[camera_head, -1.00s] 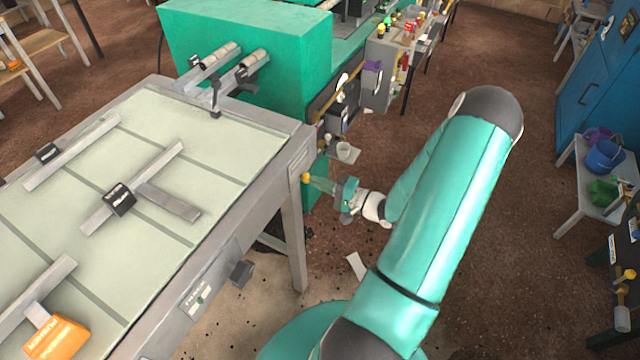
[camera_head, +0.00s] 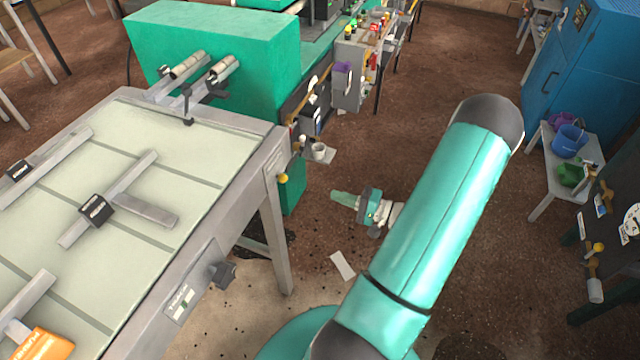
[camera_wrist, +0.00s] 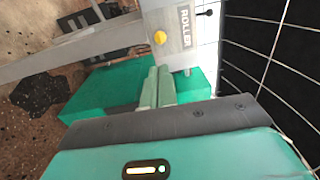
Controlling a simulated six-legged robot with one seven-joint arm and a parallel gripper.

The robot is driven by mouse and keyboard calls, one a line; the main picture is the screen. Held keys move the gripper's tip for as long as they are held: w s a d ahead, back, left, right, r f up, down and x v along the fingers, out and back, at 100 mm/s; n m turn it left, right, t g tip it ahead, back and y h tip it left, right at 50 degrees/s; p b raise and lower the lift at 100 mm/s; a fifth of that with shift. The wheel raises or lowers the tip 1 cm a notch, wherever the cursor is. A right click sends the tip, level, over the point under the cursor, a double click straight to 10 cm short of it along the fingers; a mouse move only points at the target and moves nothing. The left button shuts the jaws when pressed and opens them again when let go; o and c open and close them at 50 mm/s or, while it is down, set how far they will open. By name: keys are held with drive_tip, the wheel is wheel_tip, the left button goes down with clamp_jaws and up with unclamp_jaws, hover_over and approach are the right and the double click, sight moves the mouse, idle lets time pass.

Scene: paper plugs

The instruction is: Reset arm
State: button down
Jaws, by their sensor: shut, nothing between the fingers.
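My gripper (camera_head: 338,196) is at the end of my teal arm, right of the grey table's near leg and above the brown floor. In the wrist view, its two pale green fingers (camera_wrist: 157,88) lie side by side, shut with nothing between them. A yellow knob (camera_wrist: 160,38) and the grey table edge marked ROLLER (camera_wrist: 184,28) show beyond the fingertips. The gripper is apart from the table in the head view.
The grey-framed table (camera_head: 250,180) with a pale top stands at left. A green machine (camera_head: 220,45) is behind it. A small white table (camera_head: 545,190) with a blue bucket (camera_head: 570,141) and a blue cabinet (camera_head: 590,60) stand at right.

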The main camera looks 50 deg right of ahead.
drive_tip(key=shift+s+d, duration=0.1)
drive_tip(key=shift+s, duration=0.05)
drive_tip(key=w+a+r+n+g+y, duration=0.2)
drive_tip(key=a+r+n+g, duration=0.4)
drive_tip(key=a, duration=0.4)
drive_tip(key=w+a+r+n+g+y, duration=0.1)
drive_tip(key=w+a+r+n+g, duration=0.2)
drive_tip(key=a+r+g, duration=0.6)
drive_tip(key=s+a+r+n+t+h, duration=0.1)
drive_tip(key=s+a+r+n+h, duration=0.1)
drive_tip(key=a+r, duration=0.4)
drive_tip(key=s+a+r+n+t+h, duration=0.2)
drive_tip(key=s+a+r+n+h, duration=0.1)
drive_tip(key=a+r+h, duration=0.4)
drive_tip(key=shift+s+a+r, duration=0.25)
drive_tip(key=shift+s+a, duration=0.25)
drive_tip(key=shift+s, duration=0.35)
